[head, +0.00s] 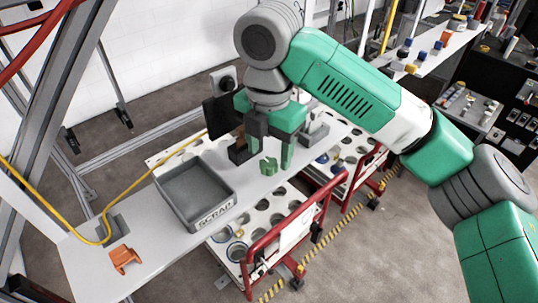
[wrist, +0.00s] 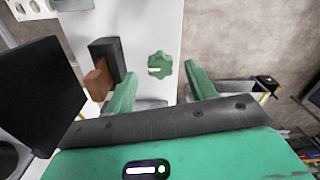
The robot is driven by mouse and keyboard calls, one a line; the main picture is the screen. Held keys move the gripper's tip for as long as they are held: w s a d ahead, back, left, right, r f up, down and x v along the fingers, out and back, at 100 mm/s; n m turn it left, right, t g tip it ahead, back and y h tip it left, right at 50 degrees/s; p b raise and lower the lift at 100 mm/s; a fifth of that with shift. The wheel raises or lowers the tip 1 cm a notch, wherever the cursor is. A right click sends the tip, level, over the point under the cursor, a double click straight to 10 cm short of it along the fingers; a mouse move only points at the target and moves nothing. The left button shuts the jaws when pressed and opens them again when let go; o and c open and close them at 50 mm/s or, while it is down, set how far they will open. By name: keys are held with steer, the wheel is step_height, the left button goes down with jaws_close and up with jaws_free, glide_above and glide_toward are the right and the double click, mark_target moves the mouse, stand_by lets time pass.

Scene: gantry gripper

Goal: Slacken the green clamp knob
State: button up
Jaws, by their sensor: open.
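The green clamp knob (head: 268,166) is a small lobed piece over the white bench, below my gripper. In the wrist view the knob (wrist: 160,65) shows between the tips of my two green fingers, with a gap on each side. My gripper (head: 270,152) is open, its fingers pointing down. Nothing is held. A dark block (wrist: 104,50) with a brown piece (wrist: 98,83) stands left of the knob. Whether the fingertips reach down to the knob's level is hard to tell.
A grey bin (head: 226,206) marked SCRAP sits on the bench left of the knob. An orange bracket (head: 124,259) lies at the bench's near end. A red-framed cart (head: 268,242) with round holes stands alongside. A dark flat panel (wrist: 38,92) is close left of my gripper.

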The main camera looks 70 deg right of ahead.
mark_target(269, 161)
step_height(269, 161, up, 6)
steer(key=shift+f, duration=0.15)
stand_by(0.6)
